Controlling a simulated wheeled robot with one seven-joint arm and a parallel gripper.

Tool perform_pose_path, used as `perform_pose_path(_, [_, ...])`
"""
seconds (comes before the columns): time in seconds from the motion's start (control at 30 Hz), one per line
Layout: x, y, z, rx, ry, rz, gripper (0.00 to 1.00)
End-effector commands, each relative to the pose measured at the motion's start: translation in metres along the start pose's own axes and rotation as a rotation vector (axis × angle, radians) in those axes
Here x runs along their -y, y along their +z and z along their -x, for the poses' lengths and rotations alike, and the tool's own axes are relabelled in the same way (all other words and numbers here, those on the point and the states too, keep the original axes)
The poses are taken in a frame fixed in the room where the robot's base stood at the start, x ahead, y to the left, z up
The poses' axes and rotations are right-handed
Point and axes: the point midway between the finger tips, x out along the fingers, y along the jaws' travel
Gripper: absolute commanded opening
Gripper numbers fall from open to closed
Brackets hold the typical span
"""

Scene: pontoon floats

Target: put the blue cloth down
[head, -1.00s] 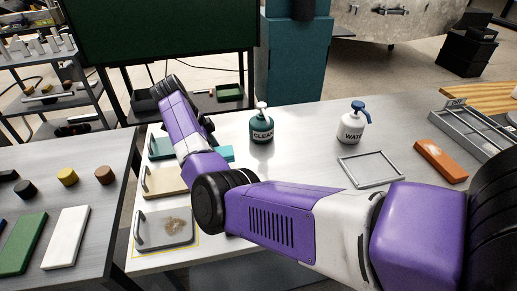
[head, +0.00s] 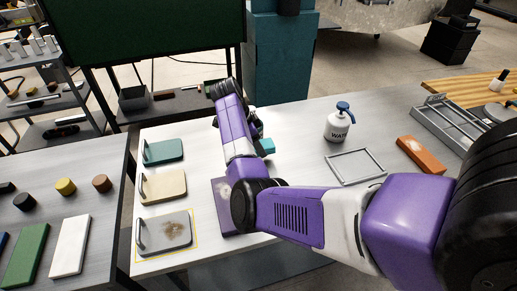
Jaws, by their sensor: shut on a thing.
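My gripper (head: 256,134) is over the white worktop (head: 295,150), mostly hidden behind my purple wrist. A small teal-blue piece, the blue cloth (head: 266,146), shows at its right side and is held in the jaws. I cannot tell whether the cloth touches the worktop.
Left on the worktop stand a teal handled float (head: 164,152), a tan one (head: 163,187) and a grey one with a brown smear (head: 165,233). A smudged purple plate (head: 222,198) lies under my arm. A WATER bottle (head: 338,126), metal frame (head: 356,166) and orange block (head: 420,154) are right.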

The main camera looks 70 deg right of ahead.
Motion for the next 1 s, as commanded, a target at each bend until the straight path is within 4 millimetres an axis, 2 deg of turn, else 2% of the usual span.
perform_pose_path(0.3, [-0.001, 0.012, -0.031, 0.001, 0.003, 0.001, 0.23])
perform_pose_path(0.67, [-0.001, 0.014, -0.036, 0.001, 0.001, 0.001, 0.23])
perform_pose_path(0.7, [0.000, 0.014, -0.035, 0.001, 0.001, 0.000, 0.61])
perform_pose_path(0.77, [0.000, 0.014, -0.035, 0.001, 0.001, 0.001, 0.73])
perform_pose_path(0.8, [0.000, 0.014, -0.035, 0.001, 0.001, 0.001, 0.77])
perform_pose_path(1.0, [0.000, 0.014, -0.035, 0.001, 0.001, 0.001, 0.77])
